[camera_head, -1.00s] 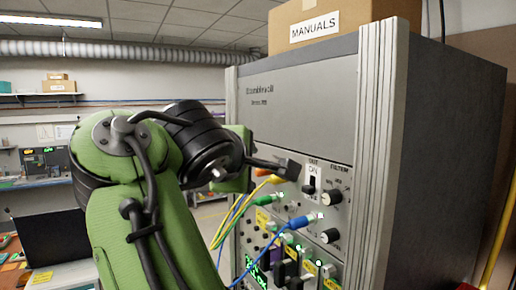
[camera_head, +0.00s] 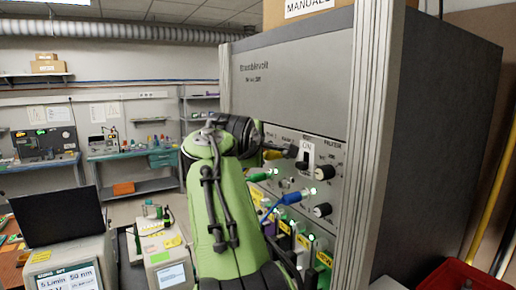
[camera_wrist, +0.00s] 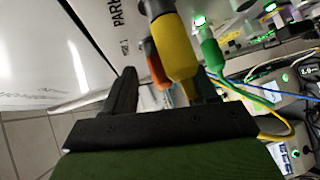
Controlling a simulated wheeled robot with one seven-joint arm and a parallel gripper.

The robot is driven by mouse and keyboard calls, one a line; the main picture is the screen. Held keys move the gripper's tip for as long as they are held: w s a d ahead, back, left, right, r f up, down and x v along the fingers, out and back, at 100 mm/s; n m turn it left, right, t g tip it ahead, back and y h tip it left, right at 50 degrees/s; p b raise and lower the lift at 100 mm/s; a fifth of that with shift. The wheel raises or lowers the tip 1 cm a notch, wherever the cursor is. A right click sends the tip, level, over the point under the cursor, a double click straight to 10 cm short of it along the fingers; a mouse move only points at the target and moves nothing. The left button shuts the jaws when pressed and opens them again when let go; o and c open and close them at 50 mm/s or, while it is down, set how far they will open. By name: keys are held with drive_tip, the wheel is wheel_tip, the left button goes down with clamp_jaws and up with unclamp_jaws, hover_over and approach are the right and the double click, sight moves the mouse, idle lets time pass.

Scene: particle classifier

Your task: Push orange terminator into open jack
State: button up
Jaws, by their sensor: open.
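My gripper (camera_wrist: 163,92) is open in the wrist view, one dark finger on each side of the plugs. The orange terminator (camera_wrist: 155,64) shows between the fingers, partly behind a yellow plug (camera_wrist: 178,55). I cannot tell whether a finger touches it. A green plug (camera_wrist: 211,53) is just right of the yellow one, beyond the right finger. In the head view my gripper (camera_head: 283,153) is at the instrument's front panel, left of the ON switch, and its arm hides part of the panel. The open jack cannot be made out clearly.
A blue plug (camera_head: 291,198) and a green plug (camera_head: 262,176) sit in the panel below my gripper, with cables hanging. The switch (camera_head: 304,160) and black knobs (camera_head: 325,172) are close on the right. A red bin (camera_head: 460,277) stands at the lower right.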

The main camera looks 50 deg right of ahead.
drive_tip(key=shift+w+d+f, duration=0.15)
drive_tip(key=shift+w+d, duration=0.1)
drive_tip(key=shift+d, duration=0.25)
drive_tip(key=shift+a, duration=0.2)
drive_tip(key=shift+c, duration=0.4)
drive_tip(key=shift+s, duration=0.1)
drive_tip(key=shift+c, duration=1.2)
clamp_jaws()
drive_tip(key=shift+w+a, duration=0.2)
drive_tip(key=shift+w, duration=0.05)
drive_tip(key=w+a, duration=0.2)
drive_tip(key=a, duration=0.5)
